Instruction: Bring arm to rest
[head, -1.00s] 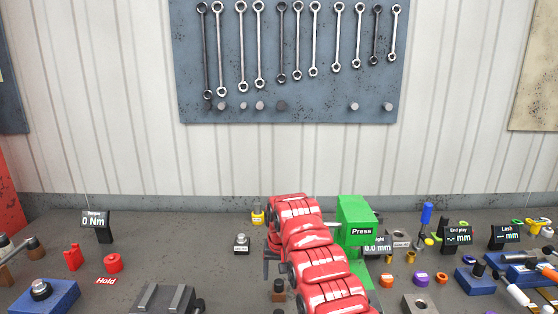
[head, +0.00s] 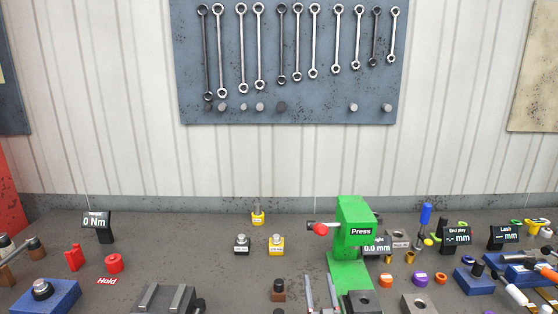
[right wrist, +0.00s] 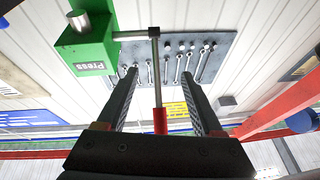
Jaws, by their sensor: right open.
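My right gripper (head: 321,292) shows only its two fingertips at the bottom edge of the head view, in front of the green press (head: 353,232). Its fingers are spread apart and empty. In the right wrist view the open right gripper (right wrist: 160,76) points up toward the wall. The press's lever, with its red handle (right wrist: 160,120), shows between the fingers in that view; I cannot tell whether they touch it. The red lever end (head: 320,229) is left of the press in the head view. My left gripper is not in view.
Small blocks with black and yellow bases (head: 276,246) stand left of the press. A blue fixture (head: 50,297) and a grey slotted block (head: 163,299) are at the front left. Several parts and displays crowd the right. Wrenches hang on a wall board (head: 290,100).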

